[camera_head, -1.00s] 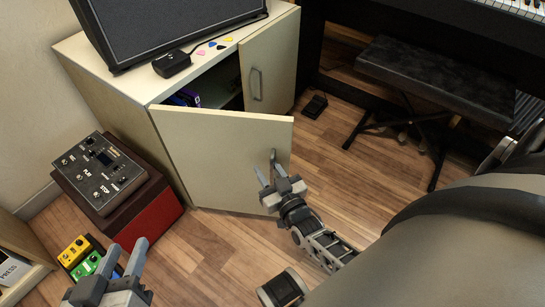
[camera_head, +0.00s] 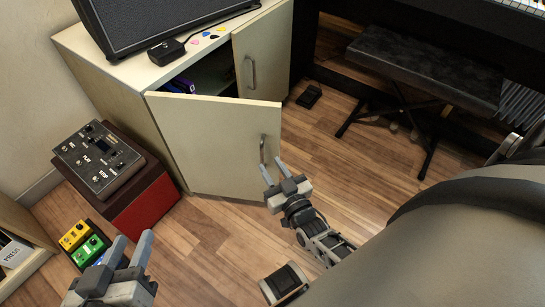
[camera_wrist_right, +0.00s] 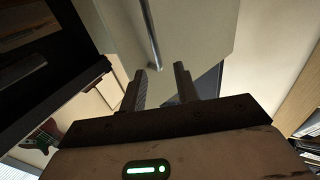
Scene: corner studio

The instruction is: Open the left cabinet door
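The left cabinet door (camera_head: 215,145) is pale cream and stands partly open, swung out from the cabinet (camera_head: 110,85). Its grey bar handle (camera_head: 263,150) is near its free edge; the handle also shows in the right wrist view (camera_wrist_right: 150,35). My right gripper (camera_head: 274,167) is open in front of the door, its fingertips just below the handle. In the right wrist view its two fingers (camera_wrist_right: 162,82) are apart with nothing between them, and the handle lies beyond the tips. My left gripper (camera_head: 131,245) is open and empty at the lower left.
The right cabinet door (camera_head: 265,55) stands beside the opening. A red box (camera_head: 145,205) with a control panel (camera_head: 98,160) is left of the open door, with pedals (camera_head: 85,245) nearby. A black bench (camera_head: 425,70) stands at the right.

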